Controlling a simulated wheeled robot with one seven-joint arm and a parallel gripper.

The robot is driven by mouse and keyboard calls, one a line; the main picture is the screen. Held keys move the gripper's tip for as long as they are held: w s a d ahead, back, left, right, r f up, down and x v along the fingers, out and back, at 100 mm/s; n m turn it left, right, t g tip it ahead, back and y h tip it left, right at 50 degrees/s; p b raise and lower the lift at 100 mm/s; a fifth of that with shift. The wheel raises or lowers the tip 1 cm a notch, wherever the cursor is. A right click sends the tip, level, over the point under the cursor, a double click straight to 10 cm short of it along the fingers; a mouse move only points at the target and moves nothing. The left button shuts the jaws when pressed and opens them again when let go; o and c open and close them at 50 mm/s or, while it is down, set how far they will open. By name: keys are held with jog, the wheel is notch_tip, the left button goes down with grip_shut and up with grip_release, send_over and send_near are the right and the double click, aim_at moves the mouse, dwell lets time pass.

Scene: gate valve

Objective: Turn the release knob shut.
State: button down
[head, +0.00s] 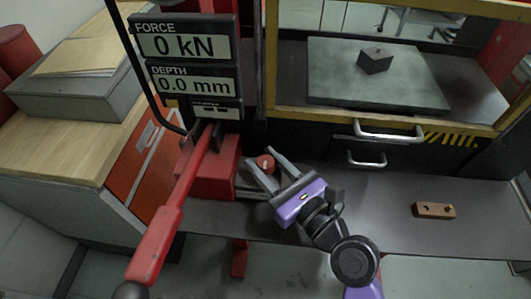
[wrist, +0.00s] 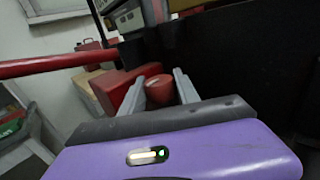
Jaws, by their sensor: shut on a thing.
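The release knob (head: 265,163) is a small round red knob at the right side of the red pump block (head: 214,172). My gripper (head: 262,164) has its two grey fingers on either side of the knob and is shut on it. In the wrist view the red knob (wrist: 159,90) sits between the fingertips, with the red block (wrist: 120,88) just behind and to the left. My purple gripper body fills the bottom of the wrist view. The knob's stem and any marking on it are hidden.
A long red lever (head: 172,215) rises from the block, left of my gripper. The display (head: 187,42) above reads 0 kN and 0.0 mm. Behind a yellow frame, a dark block (head: 375,61) rests on a plate (head: 330,85). A brown drilled piece (head: 434,210) lies on the dark shelf at right.

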aim_at(272, 171)
dwell(0.3)
jog(key=c, duration=0.9)
grip_release()
jog(key=b+v, duration=0.1)
jog(key=v, duration=0.5)
jog(key=shift+s+d+f, duration=0.1)
jog(key=shift+s+d, duration=0.05)
jog(key=shift+s, duration=0.05)
jog(key=shift+s+d+b, duration=0.35)
jog(key=shift+s+d, duration=0.1)
jog(key=shift+s, duration=0.1)
